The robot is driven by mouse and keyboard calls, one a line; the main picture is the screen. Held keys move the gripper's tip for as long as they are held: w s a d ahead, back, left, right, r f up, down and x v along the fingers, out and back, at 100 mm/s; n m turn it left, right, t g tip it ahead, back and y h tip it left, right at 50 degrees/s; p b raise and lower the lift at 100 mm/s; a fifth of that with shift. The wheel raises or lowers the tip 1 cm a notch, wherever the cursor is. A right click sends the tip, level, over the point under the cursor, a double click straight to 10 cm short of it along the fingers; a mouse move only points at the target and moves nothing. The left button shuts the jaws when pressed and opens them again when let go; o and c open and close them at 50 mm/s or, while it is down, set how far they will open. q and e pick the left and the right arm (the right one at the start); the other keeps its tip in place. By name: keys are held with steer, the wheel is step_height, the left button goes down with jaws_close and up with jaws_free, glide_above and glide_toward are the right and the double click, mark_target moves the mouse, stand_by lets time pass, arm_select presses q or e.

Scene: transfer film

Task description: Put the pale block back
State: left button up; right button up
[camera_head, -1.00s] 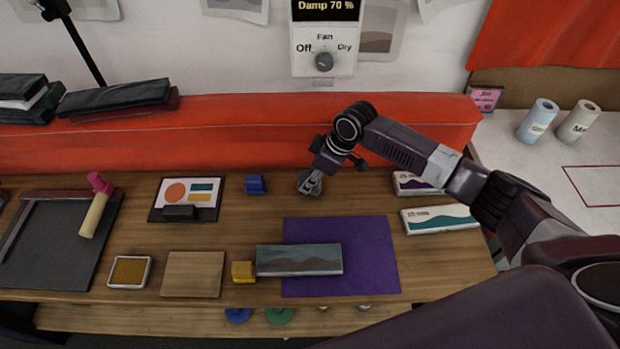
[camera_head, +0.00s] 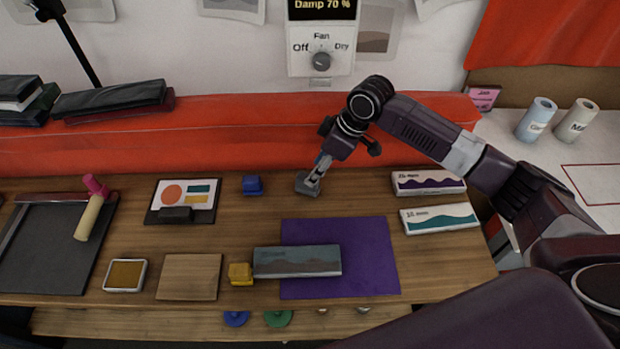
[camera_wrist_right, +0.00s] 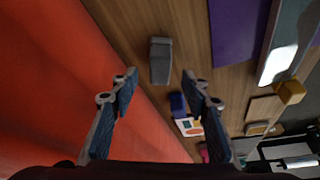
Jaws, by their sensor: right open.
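A small grey block (camera_head: 307,185), the palest small block I see, stands on the wooden table near the red padded ledge. It also shows in the right wrist view (camera_wrist_right: 160,62), just beyond the fingertips and between their lines. My right gripper (camera_head: 317,174) is above the block, open and empty; its fingers partly cover the block in the head view. A blue block (camera_head: 252,185) stands to the left, and a yellow block (camera_head: 240,273) stands nearer the front. My left gripper is not in view.
A long grey picture-faced block (camera_head: 297,262) lies partly on a purple sheet (camera_head: 360,240). A wooden plate (camera_head: 190,277), an ink pad (camera_head: 125,275) and a card on a stand (camera_head: 186,197) are left. Two boxes (camera_head: 428,183) (camera_head: 440,218) lie right. The red ledge (camera_head: 230,130) runs behind.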

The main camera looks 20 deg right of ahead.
steer(key=v, duration=0.5)
steer(key=shift+r+b, duration=0.2)
steer(key=shift+b, duration=0.15)
